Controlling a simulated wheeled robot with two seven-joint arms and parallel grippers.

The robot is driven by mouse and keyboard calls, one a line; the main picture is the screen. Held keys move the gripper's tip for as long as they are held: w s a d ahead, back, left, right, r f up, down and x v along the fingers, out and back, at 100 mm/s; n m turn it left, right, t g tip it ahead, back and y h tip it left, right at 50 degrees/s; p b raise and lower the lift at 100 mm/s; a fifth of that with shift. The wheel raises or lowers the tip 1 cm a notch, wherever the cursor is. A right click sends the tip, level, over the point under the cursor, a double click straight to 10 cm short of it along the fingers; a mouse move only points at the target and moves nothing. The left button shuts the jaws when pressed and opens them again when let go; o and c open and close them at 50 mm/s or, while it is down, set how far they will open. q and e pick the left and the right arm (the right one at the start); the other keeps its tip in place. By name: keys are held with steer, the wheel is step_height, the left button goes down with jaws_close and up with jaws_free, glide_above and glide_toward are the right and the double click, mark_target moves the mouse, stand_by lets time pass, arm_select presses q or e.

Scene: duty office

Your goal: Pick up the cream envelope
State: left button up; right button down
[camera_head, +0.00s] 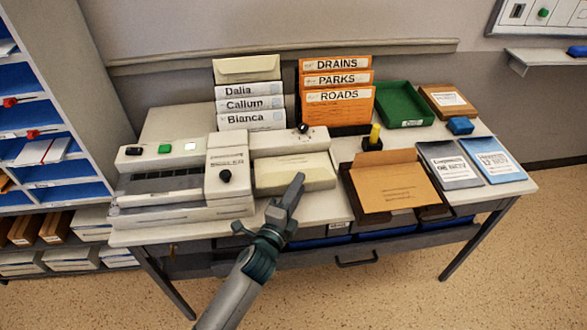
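A cream envelope (246,68) with a pointed flap stands upright at the back of the table, behind the white name cards Dalia, Callum and Bianca. A second cream, flat piece (288,168) lies on the machine's front bed, with faint marks on top; I cannot tell whether it is an envelope. My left gripper (297,180) reaches in from the bottom, its tip in front of this flat piece and overlapping its front edge in the picture. I cannot tell whether it touches, or whether its fingers are apart. My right gripper is not in view.
The pale machine (170,192) fills the table's left side. An open brown envelope (392,188) lies in a dark tray right of the gripper. Orange folders (338,104), a green tray (403,104) and two booklets (492,160) stand or lie farther back and right.

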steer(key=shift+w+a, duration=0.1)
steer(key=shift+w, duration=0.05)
arm_select(q)
jaws_close()
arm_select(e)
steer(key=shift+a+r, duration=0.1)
arm_select(q)
steer(key=shift+r, duration=0.1)
